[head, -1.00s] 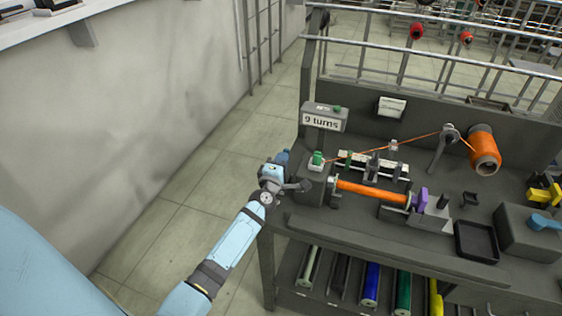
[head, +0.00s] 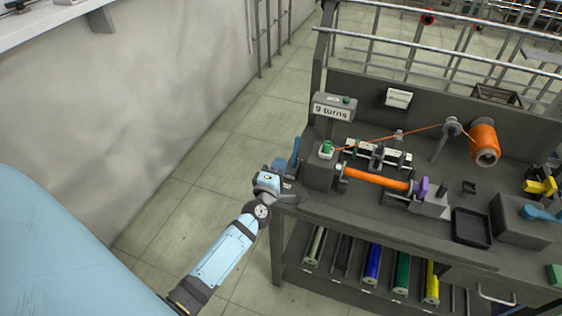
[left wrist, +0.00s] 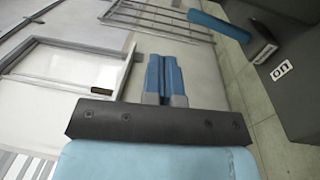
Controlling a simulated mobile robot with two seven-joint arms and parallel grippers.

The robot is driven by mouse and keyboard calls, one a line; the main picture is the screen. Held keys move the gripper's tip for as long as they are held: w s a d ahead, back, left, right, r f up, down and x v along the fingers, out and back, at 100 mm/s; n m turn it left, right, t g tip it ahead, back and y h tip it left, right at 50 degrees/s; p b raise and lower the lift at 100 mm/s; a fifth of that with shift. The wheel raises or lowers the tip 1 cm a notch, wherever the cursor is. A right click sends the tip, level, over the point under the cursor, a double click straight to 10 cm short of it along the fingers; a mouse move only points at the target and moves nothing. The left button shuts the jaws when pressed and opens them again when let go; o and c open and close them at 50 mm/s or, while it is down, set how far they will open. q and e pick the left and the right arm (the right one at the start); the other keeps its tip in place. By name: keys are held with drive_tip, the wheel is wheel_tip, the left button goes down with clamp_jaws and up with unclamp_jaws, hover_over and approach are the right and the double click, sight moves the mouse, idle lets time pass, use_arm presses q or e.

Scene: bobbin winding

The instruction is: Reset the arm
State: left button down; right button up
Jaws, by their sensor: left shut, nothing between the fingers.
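My left gripper (head: 278,164) is at the left end of the workbench, beside the grey box with the "9 turns" display (head: 332,112). In the left wrist view its two blue fingers (left wrist: 164,78) are together with nothing between them. A blue lever handle (head: 294,154) stands just right of the gripper. It also shows in the left wrist view (left wrist: 219,25), apart from the fingers, near a label reading "on" (left wrist: 281,71). My right gripper is not in view.
On the bench, an orange-wound bobbin (head: 376,179) lies in the winder. An orange wire runs to a spool (head: 484,142). A black tray (head: 471,227) is at the right. Several coloured rolls (head: 372,265) lie on the lower shelf. The floor (head: 190,190) left of the bench is clear.

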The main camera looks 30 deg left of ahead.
use_arm(q)
drive_tip(key=shift+s+d, duration=0.1)
idle(0.3)
drive_tip(key=s+d+f+m+g+h+p, duration=0.2)
drive_tip(key=s+d+m, duration=0.5)
drive_tip(key=s+m, duration=0.5)
drive_tip(key=s+d+f+m+g+h+p, duration=0.3)
drive_tip(key=s+d+m, duration=0.4)
drive_tip(key=s+m, duration=0.4)
drive_tip(key=f+g+h, duration=0.1)
drive_tip(key=g+h, duration=0.1)
drive_tip(key=shift+s+d+f+m+g+h, duration=0.2)
drive_tip(key=shift+s+d+m+g+h, duration=0.1)
drive_tip(key=shift+s+m+g, duration=0.1)
drive_tip(key=shift+w, duration=0.1)
